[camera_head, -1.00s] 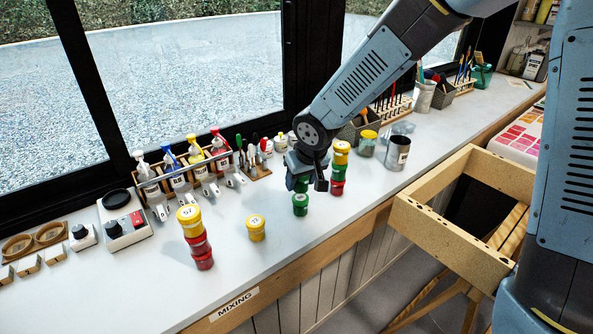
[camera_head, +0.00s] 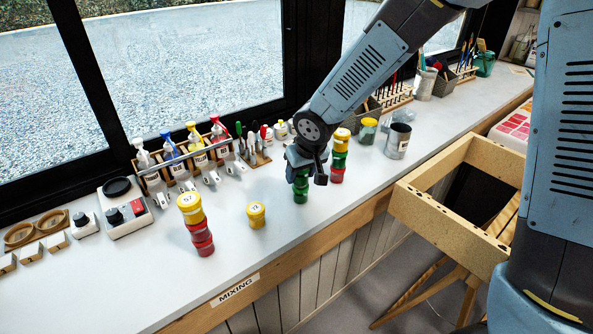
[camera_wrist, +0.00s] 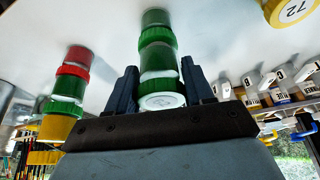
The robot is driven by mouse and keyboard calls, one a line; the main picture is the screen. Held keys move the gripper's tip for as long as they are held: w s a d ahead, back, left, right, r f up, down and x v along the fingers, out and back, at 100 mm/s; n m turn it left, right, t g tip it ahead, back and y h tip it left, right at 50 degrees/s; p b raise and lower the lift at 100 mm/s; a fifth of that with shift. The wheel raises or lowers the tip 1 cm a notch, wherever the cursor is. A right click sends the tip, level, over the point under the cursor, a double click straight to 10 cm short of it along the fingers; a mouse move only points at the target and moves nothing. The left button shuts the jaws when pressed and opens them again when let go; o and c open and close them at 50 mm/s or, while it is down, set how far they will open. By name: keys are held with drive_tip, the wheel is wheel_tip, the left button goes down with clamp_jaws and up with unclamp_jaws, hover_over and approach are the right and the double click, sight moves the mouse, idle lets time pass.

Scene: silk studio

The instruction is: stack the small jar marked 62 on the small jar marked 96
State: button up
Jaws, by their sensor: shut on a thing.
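My gripper (camera_head: 302,174) is shut on a green jar (camera_wrist: 158,62) and holds it upright. The held jar's lid, with a pale label (camera_wrist: 162,101), faces the wrist camera, but I cannot read its mark. Directly under it stands another green jar (camera_head: 300,192) on the bench; it also shows in the wrist view (camera_wrist: 155,18). The two jars line up and look in contact or very nearly so. The lower jar's label is covered. In the head view my gripper hides most of the held jar.
A yellow, green and red jar stack (camera_head: 340,148) stands close right of my gripper. A yellow jar marked 72 (camera_head: 256,215) and a yellow-and-red stack (camera_head: 194,222) stand left. A bottle rack (camera_head: 185,165) is behind. The bench front (camera_head: 290,220) is clear.

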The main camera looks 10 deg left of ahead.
drive_tip(key=shift+f, duration=0.35)
drive_tip(key=o, duration=1.2)
drive_tip(key=shift+o, duration=0.2)
drive_tip(key=shift+r, duration=0.15)
drive_tip(key=v, duration=1.3)
drive_tip(key=s+d+r+m+t+h, duration=0.15)
drive_tip(key=d+r, duration=0.25)
drive_tip(key=d, duration=0.5)
drive_tip(key=s+d+r+m+h, duration=0.15)
drive_tip(key=d+r, duration=0.25)
drive_tip(key=d, duration=0.6)
drive_tip(key=s+d+r+m, duration=0.3)
drive_tip(key=s+d+m, duration=0.1)
drive_tip(key=s+d, duration=0.6)
drive_tip(key=d, duration=0.3)
drive_tip(key=shift+s+d+m+t, duration=0.25)
drive_tip(key=shift+s+m+t, duration=0.05)
drive_tip(key=shift+t, duration=0.05)
